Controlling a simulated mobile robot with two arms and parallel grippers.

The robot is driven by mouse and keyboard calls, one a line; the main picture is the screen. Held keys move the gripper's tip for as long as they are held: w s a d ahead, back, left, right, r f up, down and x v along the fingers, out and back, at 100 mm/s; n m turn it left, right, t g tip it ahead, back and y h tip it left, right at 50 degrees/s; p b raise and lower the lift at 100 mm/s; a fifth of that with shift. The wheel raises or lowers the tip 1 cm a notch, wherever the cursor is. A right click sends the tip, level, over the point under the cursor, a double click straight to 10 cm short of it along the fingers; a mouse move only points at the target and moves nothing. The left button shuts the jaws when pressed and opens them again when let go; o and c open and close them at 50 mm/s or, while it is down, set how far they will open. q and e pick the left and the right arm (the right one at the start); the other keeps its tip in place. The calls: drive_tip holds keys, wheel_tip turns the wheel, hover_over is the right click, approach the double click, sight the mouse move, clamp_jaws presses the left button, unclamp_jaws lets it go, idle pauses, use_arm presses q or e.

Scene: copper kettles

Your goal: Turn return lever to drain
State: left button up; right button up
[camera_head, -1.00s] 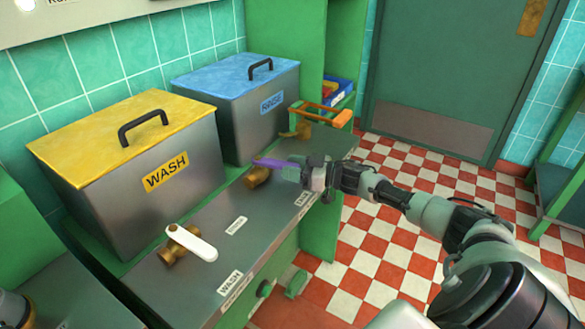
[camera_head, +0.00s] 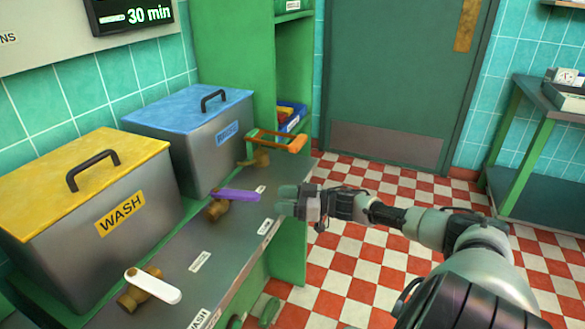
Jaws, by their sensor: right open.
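Three levers on brass valves stand along the steel counter (camera_head: 172,285). The near lever is white (camera_head: 155,286), the middle one purple (camera_head: 238,195), the far one orange (camera_head: 280,140). The purple lever lies roughly level, its free end pointing right from its brass valve (camera_head: 216,209). Small labels lie beside the levers; the word on the purple lever's label is too small to read, so I cannot tell which is the return lever. My right gripper (camera_head: 287,202) is open and empty, just right of the purple lever's tip and apart from it. My left gripper is out of view.
A yellow-lidded WASH tank (camera_head: 75,225) and a blue-lidded tank (camera_head: 190,150) stand behind the levers. A green shelf unit (camera_head: 235,50) rises at the counter's far end. The checkered floor (camera_head: 360,250) to the right is clear up to the door (camera_head: 390,80).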

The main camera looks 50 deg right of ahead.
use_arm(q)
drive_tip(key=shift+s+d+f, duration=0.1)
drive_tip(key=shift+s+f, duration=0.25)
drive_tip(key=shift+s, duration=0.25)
use_arm(e)
drive_tip(key=shift+v, duration=1.15)
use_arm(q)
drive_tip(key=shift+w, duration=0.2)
